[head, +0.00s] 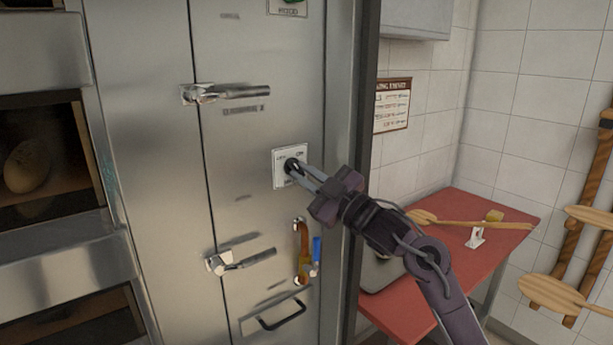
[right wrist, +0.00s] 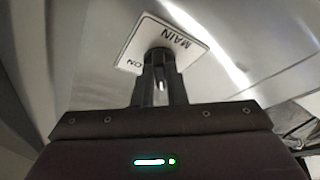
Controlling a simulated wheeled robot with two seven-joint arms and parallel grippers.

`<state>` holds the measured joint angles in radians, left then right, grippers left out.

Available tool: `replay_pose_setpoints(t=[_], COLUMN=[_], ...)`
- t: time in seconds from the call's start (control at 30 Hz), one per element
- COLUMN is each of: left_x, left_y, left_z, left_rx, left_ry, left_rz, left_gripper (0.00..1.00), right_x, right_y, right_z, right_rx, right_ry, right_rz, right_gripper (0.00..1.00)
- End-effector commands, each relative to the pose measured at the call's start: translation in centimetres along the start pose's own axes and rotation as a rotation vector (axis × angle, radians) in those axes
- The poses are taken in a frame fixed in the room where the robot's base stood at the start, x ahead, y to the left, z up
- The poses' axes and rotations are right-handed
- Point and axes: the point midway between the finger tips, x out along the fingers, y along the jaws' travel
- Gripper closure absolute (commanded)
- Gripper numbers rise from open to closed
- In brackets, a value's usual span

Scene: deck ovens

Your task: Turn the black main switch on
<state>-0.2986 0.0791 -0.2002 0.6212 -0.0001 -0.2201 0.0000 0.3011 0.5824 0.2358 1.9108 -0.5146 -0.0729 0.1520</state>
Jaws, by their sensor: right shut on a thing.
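The black main switch (head: 291,164) is a small dark knob on a white plate (head: 279,156) on the steel oven front, in the middle of the head view. My right gripper (head: 297,170) reaches in from the right and is shut on the knob. In the right wrist view the two fingers (right wrist: 159,78) close around the knob (right wrist: 158,56). The plate (right wrist: 185,47) shows the words MAIN and ON there. The fingers hide part of the knob and plate, and I cannot tell which way the knob points. My left gripper is not in view.
Door latches (head: 232,92) and (head: 241,261) stick out from the oven front. A brown strap-like item and a blue-handled thing (head: 317,249) hang below the switch. A red table (head: 490,215) with a wooden paddle stands to the right. Oven decks (head: 45,160) are at left.

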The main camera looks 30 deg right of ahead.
Motion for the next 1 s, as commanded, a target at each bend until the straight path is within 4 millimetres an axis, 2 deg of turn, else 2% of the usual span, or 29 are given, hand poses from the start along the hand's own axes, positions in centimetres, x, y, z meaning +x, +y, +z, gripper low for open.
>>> replay_pose_setpoints(t=[0.47,1.0], left_x=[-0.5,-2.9], left_y=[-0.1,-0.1], left_z=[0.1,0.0], left_rx=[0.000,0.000], left_ry=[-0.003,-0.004], left_rz=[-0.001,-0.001], left_gripper=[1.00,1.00], right_x=[0.1,0.3], right_y=[-0.5,-0.7], right_z=[-0.2,-0.7], right_rx=[0.406,0.881], right_ry=[0.001,0.001], right_rz=[0.166,0.364], right_gripper=[1.00,1.00])
